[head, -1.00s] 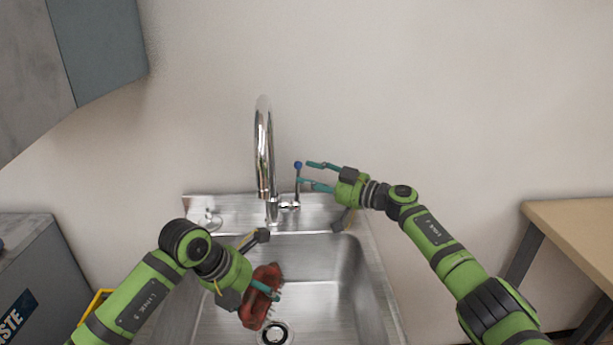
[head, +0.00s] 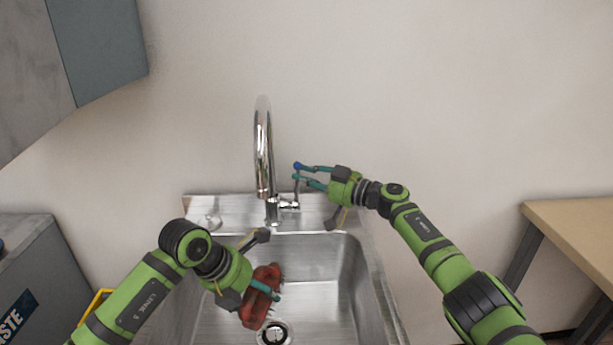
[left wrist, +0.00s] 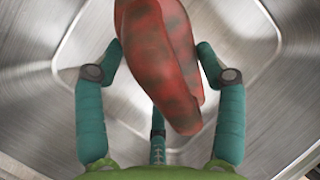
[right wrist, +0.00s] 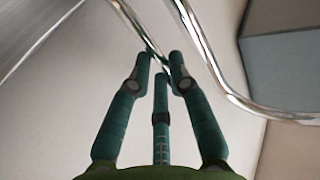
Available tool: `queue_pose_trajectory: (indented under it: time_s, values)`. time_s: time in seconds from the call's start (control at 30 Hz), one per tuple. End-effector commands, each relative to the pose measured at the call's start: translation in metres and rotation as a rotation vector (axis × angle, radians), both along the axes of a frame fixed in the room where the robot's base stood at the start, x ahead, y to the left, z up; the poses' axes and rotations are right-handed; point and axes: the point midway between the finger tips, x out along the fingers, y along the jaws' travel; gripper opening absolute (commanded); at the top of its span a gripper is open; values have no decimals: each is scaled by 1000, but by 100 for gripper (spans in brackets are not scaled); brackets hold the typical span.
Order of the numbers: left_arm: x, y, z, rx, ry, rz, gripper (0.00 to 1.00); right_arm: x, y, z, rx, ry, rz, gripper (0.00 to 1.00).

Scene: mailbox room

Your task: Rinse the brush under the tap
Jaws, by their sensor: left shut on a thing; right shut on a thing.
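The red brush (head: 258,299) with dark smudges is in my left gripper (head: 262,285), which is shut on it above the sink basin. The brush also shows between the fingers in the left wrist view (left wrist: 162,60). The chrome tap (head: 264,150) rises at the back of the sink, its spout end above the basin and behind the brush. My right gripper (head: 299,171) is shut on the lever near the knob. I cannot make out any water flowing.
The steel sink (head: 340,270) has a drain (head: 275,333) near its front. A grey bin (head: 30,270) stands at the left and a wooden table (head: 580,225) at the right. A grey cabinet (head: 100,45) hangs at the upper left.

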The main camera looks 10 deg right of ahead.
Motion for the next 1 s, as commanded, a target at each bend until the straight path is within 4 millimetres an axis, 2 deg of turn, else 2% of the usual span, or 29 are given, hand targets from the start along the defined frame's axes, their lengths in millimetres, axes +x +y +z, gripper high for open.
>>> queue_pose_trajectory:
  time_s: [0.27, 0.57, 0.6, 0.63, 1.0]
  values:
    - [0, 0, 1, -1, -1, 0, 34, -10, 1, -1, -28, -122, -5, 0]
    - [0, 0, 1, -1, -1, 0, 34, -10, 0, 0, -32, -134, -8, 0]
    - [0, 0, 1, -1, -1, 0, 34, -10, 0, 0, -32, -134, -8, 36]
    - [0, 0, 1, -1, -1, 0, 34, -10, 0, 0, -32, -134, -7, 43]
    - [0, 0, 1, -1, -1, 0, 34, -12, 0, -2, -28, -129, -4, 43]
